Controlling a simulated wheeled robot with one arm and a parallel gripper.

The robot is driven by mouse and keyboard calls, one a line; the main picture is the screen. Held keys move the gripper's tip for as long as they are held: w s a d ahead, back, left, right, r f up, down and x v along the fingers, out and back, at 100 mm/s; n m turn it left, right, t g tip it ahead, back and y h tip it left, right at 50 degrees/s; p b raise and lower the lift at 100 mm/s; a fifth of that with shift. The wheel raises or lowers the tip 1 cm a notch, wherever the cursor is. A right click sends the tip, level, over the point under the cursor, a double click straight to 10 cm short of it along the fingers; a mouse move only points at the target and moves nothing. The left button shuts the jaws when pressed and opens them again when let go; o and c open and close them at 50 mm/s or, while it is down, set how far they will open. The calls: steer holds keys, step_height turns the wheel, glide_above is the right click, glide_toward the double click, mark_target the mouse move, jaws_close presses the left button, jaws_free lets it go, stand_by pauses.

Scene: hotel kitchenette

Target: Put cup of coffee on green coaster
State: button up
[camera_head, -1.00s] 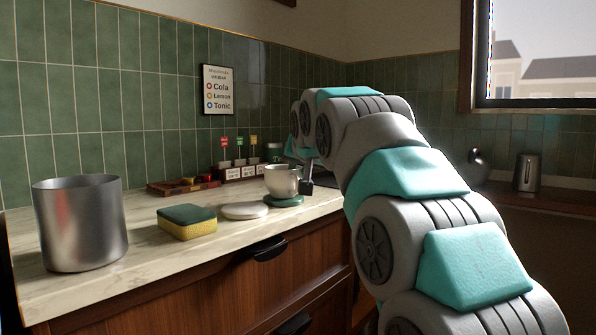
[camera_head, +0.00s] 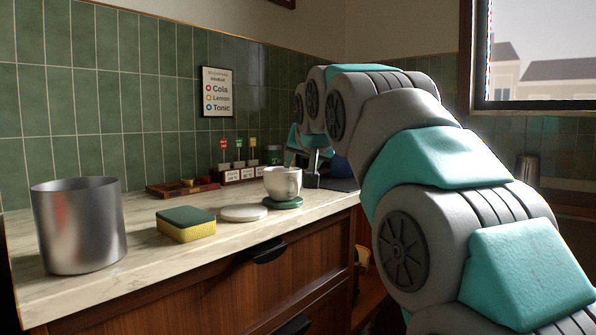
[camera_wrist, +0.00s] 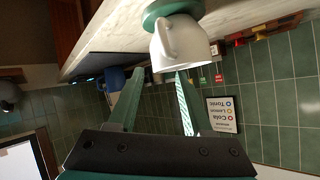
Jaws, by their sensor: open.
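The white cup (camera_head: 282,182) stands upright on the green coaster (camera_head: 283,203) on the counter. The wrist view, turned over, also shows the cup (camera_wrist: 180,44) with its handle, and the green coaster (camera_wrist: 166,9) against its base. The coffee inside cannot be made out. My gripper (camera_head: 312,174) is just right of the cup and looks apart from it. In the wrist view my gripper (camera_wrist: 158,72) has its two fingers spread with nothing held between them, and the cup lies beyond the fingertips.
A white round coaster (camera_head: 243,213) and a green-yellow sponge (camera_head: 186,224) lie left of the cup. A metal pot (camera_head: 79,226) stands at the counter's left. Behind are a wooden tray (camera_head: 183,188) and a labelled rack (camera_head: 238,174). The front counter strip is clear.

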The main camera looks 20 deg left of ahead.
steer(key=v, duration=0.7)
steer(key=shift+s, duration=0.25)
steer(key=shift+d, duration=0.15)
steer(key=s+d+f+m+g+h, duration=0.1)
steer(key=s+d+f+g+h, duration=0.3)
steer(key=d+f, duration=0.85)
steer(key=s+d+f+g+h, duration=0.15)
steer(key=s+d+f, duration=0.35)
steer(key=d+f, duration=0.75)
steer(key=s+d+f+g, duration=0.3)
steer(key=s+d+f, duration=0.1)
steer(key=s+f, duration=0.7)
steer(key=s+d+f+m+g, duration=0.1)
steer(key=s+d+f+g, duration=0.2)
steer(key=s+f, duration=0.8)
steer(key=s+g, duration=0.1)
steer(key=s, duration=0.3)
steer(key=shift+s+d, duration=0.3)
steer(key=shift+d, duration=0.1)
steer(key=shift+h, duration=0.25)
